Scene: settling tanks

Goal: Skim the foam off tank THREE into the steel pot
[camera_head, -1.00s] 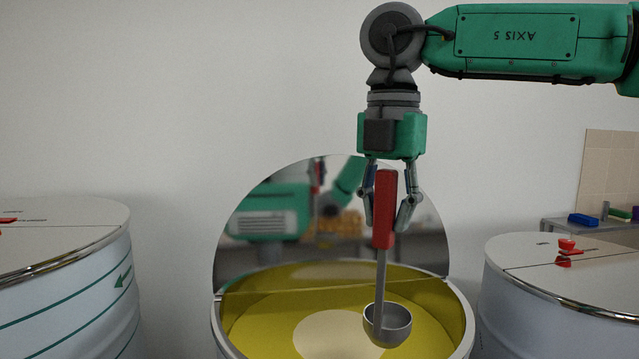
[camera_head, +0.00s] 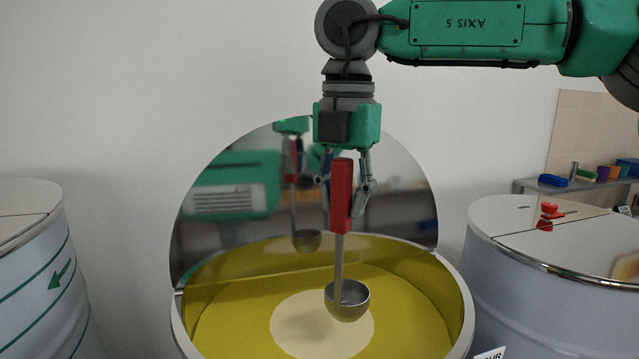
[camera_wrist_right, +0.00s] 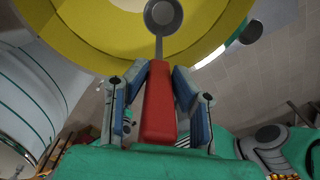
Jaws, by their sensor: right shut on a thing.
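My right gripper (camera_head: 345,205) is shut on the red handle of a ladle (camera_head: 341,196), which hangs upright with its steel bowl (camera_head: 347,305) low. The bowl appears in front of a pale round foam patch (camera_head: 300,330) in the open middle tank (camera_head: 455,318); its whole outline shows, and its height above the surface is hard to judge. The right wrist view shows the handle (camera_wrist_right: 158,105) between both fingers and the bowl (camera_wrist_right: 162,14) over the yellow tank. No number is readable on this tank. The steel pot and my left gripper are not in view.
A mirror-like round lid (camera_head: 215,245) stands raised behind the open tank. A closed tank (camera_head: 30,265) stands left, and another (camera_head: 560,260) right, with a red handle (camera_head: 547,215). A partly cut-off sign (camera_head: 491,353) ends in "UR". A shelf with coloured blocks (camera_head: 553,180) is behind right.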

